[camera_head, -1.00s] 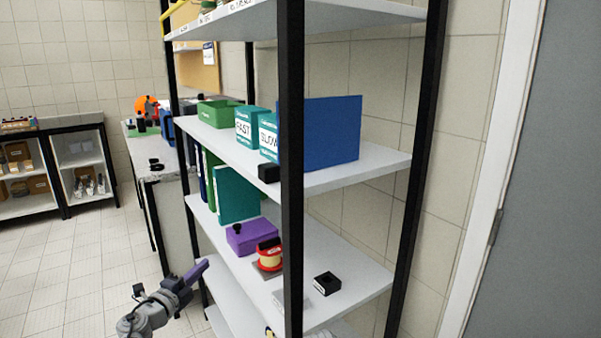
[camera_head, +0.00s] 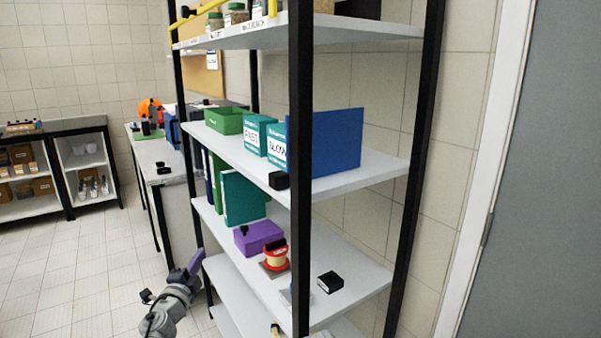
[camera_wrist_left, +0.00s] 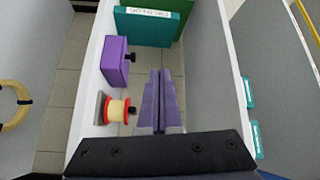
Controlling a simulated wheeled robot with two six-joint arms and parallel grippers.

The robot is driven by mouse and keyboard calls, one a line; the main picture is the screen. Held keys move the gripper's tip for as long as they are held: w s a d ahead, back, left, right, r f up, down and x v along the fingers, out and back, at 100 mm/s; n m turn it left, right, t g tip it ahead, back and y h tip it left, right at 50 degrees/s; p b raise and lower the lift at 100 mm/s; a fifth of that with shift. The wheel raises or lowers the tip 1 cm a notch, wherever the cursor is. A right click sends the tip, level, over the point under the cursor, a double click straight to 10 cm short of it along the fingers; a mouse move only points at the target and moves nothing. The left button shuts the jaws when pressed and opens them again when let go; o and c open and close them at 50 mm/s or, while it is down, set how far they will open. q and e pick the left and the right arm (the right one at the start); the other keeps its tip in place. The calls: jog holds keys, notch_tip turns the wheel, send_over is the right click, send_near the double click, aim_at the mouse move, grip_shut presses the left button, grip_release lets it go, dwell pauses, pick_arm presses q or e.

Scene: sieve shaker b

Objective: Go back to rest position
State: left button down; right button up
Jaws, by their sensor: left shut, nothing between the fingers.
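My left gripper (camera_head: 194,262) is at the lower left in the head view, just left of the shelf rack's front post. Its purple fingers are together with nothing between them. In the left wrist view the closed fingers (camera_wrist_left: 159,100) show in the middle, with the shelf's purple box and red-and-yellow spool to their left. My right gripper is in neither view.
The rack's black post (camera_head: 301,200) stands close to my arm. Its shelves hold a purple box (camera_head: 259,236), a red-and-yellow spool (camera_head: 276,258), a small black box (camera_head: 330,282), teal binders (camera_head: 243,198) and a blue panel (camera_head: 338,140). Open tiled floor (camera_head: 80,270) lies left.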

pick_arm(q)
jog(key=s+d+f+n+g+y+p, duration=0.1)
jog(key=s+d+n+g+p, duration=0.5)
jog(key=s, duration=0.7)
jog(key=s+d+f+n+g+y+p, duration=0.1)
jog(key=s+d+f+n+g+p, duration=0.3)
jog(key=s+d+n+g+p, duration=0.3)
jog(key=s+d+g+p, duration=0.4)
jog(key=s+d+g, duration=0.2)
jog(key=d, duration=0.2)
jog(key=shift+s+f+y+p, duration=0.15)
jog(key=shift+y+p, duration=0.15)
jog(key=shift+y, duration=0.1)
